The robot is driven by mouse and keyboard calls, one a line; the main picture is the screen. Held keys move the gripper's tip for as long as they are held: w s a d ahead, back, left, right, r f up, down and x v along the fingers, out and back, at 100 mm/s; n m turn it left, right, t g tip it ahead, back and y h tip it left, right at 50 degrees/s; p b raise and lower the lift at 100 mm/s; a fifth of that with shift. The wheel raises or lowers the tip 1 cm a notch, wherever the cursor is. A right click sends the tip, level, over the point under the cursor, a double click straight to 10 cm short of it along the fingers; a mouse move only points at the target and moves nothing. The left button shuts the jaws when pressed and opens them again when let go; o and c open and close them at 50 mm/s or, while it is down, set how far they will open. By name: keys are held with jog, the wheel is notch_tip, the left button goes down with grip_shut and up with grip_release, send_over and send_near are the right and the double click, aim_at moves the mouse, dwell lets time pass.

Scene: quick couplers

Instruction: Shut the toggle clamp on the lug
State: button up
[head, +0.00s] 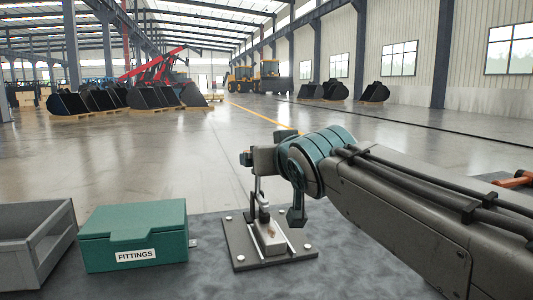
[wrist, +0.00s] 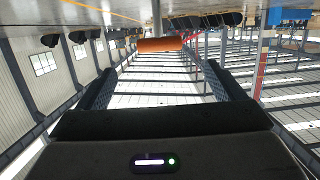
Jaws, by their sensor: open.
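The toggle clamp (head: 263,211) stands on a grey base plate (head: 243,261) with bolts at its corners, in the lower middle of the head view. A pale metal block (head: 270,241) sits at its foot; I cannot tell for sure which part is the lug. Thin upright metal parts rise from the clamp towards my gripper (head: 264,155), which is above it and hides its upper end. In the wrist view my gripper (wrist: 165,85) is open, a dark finger at each side. An orange bar (wrist: 160,44) shows between the fingertips; whether they touch it is unclear.
A teal box marked FITTINGS (head: 135,235) and an open grey bin (head: 38,240) stand left of the base plate. An orange part (head: 515,180) lies at the far right edge, beyond my arm. The dark mat (head: 215,280) around the plate is bare in front.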

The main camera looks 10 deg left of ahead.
jog(key=shift+v, duration=1.2)
